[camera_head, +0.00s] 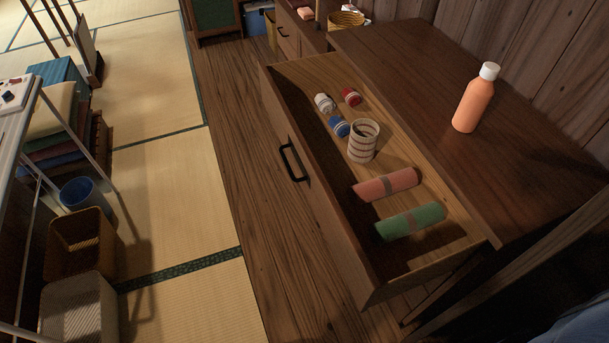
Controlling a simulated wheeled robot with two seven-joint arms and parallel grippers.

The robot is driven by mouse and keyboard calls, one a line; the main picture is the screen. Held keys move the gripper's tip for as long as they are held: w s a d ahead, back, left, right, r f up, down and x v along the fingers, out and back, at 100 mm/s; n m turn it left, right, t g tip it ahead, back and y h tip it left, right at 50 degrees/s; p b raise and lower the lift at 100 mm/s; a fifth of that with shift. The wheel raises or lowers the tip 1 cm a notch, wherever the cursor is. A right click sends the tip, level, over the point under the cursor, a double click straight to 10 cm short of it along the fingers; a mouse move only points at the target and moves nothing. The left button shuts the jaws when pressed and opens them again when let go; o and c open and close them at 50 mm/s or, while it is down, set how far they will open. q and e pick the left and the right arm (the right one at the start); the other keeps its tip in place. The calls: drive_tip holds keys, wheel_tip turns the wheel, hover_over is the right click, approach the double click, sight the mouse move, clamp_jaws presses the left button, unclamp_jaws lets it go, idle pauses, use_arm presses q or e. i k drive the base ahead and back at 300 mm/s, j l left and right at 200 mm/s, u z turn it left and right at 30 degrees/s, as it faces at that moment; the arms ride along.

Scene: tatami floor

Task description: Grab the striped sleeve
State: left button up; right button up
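A striped sleeve (363,141), a short white tube with dark bands, stands upright in the open drawer (278,118). Its top is open and shows something dark inside. Blue, white and red small rolls lie just behind it, and the blue one is close against its upper left side. Neither of my grippers is in view, so nothing is seen touching the sleeve.
In the drawer are a white roll (324,103), a red roll (352,96), a blue roll (339,127), a pink roll (387,184) and a green roll (411,221). An orange bottle (474,102) stands on the cabinet top (430,75). The wooden floor (240,170) before the drawer is clear.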

sight(364, 132)
drive_tip(key=i+j+z, duration=0.1)
drive_tip(key=j+z, duration=0.45)
drive_tip(key=z, duration=0.25)
drive_tip(key=i+j+z, duration=0.1)
drive_tip(key=j+z, duration=0.25)
